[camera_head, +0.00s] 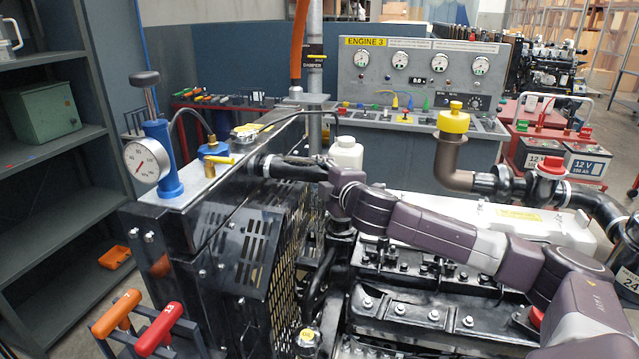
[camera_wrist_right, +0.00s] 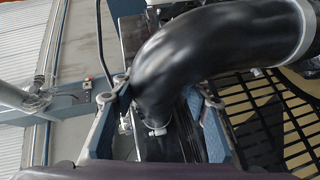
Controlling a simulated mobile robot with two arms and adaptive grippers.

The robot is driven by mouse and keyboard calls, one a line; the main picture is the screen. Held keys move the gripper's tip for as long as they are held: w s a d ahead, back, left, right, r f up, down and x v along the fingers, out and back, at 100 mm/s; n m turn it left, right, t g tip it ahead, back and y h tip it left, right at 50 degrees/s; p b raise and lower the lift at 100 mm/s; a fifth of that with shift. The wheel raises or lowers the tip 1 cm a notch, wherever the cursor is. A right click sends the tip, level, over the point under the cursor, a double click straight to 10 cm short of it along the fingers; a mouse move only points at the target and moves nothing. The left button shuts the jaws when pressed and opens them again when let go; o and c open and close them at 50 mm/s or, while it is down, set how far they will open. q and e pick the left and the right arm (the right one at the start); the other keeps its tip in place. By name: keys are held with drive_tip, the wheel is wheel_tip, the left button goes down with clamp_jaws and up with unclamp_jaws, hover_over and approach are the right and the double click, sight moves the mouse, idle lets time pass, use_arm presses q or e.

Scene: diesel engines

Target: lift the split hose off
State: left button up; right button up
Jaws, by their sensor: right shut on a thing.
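The black hose (camera_head: 293,168) runs from a pale clamp at the radiator top toward the engine in the head view. Its right end is hidden behind my arm and gripper. In the wrist view the hose (camera_wrist_right: 225,42) is a thick, glossy bend with a pale clamp band at upper right and a small clamp (camera_wrist_right: 157,130) near its lower end. My right gripper (camera_head: 328,172) is at the hose's engine-side end, its fingers on either side of the hose in the wrist view (camera_wrist_right: 165,100), shut on it. I cannot make out a split. My left gripper is not in view.
The radiator's slotted guard (camera_head: 268,275) stands below the hose. A pressure gauge with a blue pump (camera_head: 158,160) is on the radiator top at left. A white-capped bottle (camera_head: 346,153) stands just behind my gripper. A brown pipe with a yellow cap (camera_head: 453,120) rises at right.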

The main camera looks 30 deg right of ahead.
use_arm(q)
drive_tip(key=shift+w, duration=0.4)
use_arm(e)
drive_tip(key=shift+r, duration=0.15)
clamp_jaws()
drive_tip(key=shift+r, duration=0.15)
drive_tip(key=shift+r, duration=0.3)
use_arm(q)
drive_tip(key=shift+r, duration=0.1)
use_arm(e)
wheel_tip(320, 180, up, 19)
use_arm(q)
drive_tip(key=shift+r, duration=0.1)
use_arm(e)
drive_tip(key=shift+r, duration=0.1)
use_arm(q)
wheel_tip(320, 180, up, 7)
drive_tip(key=p, duration=0.7)
use_arm(e)
drive_tip(key=shift+r, duration=2.9)
